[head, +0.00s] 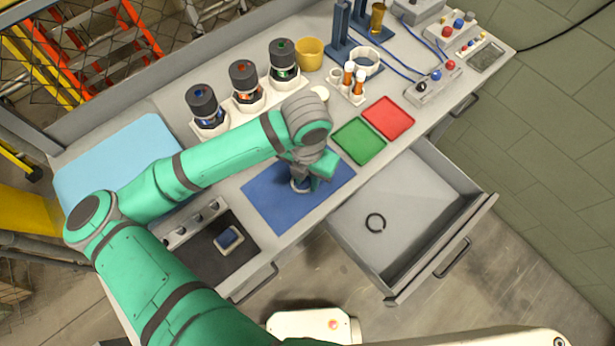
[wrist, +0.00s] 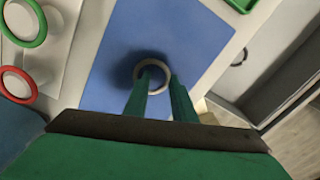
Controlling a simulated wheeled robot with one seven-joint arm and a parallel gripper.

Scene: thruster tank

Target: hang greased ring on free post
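A pale grey ring (wrist: 152,91) lies at the blue mat (wrist: 112,40), under my gripper. In the head view my gripper (head: 300,184) is low over the blue mat (head: 262,208) and mostly hides that ring. In the wrist view my gripper (wrist: 162,78) has its two green fingers apart. The left fingertip shows inside the ring's opening and the right one just outside its right edge. Blue upright posts (head: 342,22) stand at the back of the bench. I cannot tell which post is free or which ring is greased.
The open drawer (head: 478,205) juts out at the front right. Three black-capped units (head: 243,75) stand behind the mat. Green (head: 358,141) and red (head: 388,118) trays lie right of it. A yellow cup (head: 310,53) and a small vial rack (head: 348,90) stand behind.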

